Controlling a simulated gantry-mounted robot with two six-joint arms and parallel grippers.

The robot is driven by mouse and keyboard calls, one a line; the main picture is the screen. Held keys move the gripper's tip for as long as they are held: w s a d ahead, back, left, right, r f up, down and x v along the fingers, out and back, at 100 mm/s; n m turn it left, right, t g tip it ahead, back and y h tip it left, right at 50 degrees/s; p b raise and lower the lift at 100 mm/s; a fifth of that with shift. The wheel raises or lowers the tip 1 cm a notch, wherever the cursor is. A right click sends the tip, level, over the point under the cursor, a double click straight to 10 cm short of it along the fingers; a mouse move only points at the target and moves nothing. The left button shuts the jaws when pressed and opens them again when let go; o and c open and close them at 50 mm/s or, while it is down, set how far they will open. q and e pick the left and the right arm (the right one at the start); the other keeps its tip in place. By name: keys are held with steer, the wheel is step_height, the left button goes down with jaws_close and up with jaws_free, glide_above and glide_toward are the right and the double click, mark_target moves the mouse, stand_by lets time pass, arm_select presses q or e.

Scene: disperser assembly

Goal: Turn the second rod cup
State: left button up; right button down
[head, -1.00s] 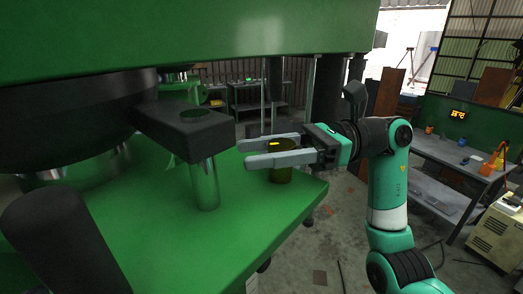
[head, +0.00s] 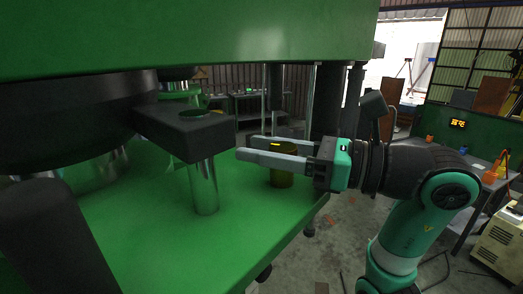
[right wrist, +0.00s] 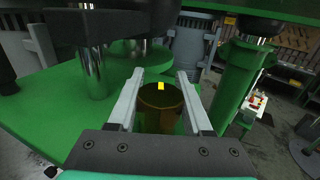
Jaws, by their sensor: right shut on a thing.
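The rod cup is a dark yellow-brown cylinder (head: 282,180) with a bright yellow mark near its top. It stands upright on the green machine plate, near the plate's right edge. My right gripper (head: 243,147) reaches in from the right, level, and is shut on the cup, with one grey finger on each side. The fingertips extend past the cup. In the right wrist view the cup (right wrist: 160,110) sits between the fingers of my right gripper (right wrist: 160,74), its lower part hidden by the gripper body. My left gripper is not in view.
A black bracket (head: 183,130) on a shiny metal rod (head: 203,188) stands left of the fingertips. The green upper beam (head: 200,35) hangs overhead. Bare green plate (head: 245,215) lies in front of the cup. A workbench stands far right.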

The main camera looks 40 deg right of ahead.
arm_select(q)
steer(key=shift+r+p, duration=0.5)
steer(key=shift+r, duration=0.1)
arm_select(e)
steer(key=shift+w+d+m+t+h, duration=0.15)
steer(key=shift+m+t+h, duration=0.1)
steer(key=shift+m+h, duration=0.45)
steer(key=shift+s+d+m+t+h, duration=0.15)
steer(key=shift+m+h, duration=0.3)
steer(key=shift+h, duration=0.6)
steer(key=shift+w+d+m+t+h, duration=0.1)
steer(key=shift+m+t+h, duration=0.2)
steer(key=shift+m+h, duration=0.4)
steer(key=shift+h, duration=0.25)
steer(key=shift+c, duration=1.6)
jaws_free()
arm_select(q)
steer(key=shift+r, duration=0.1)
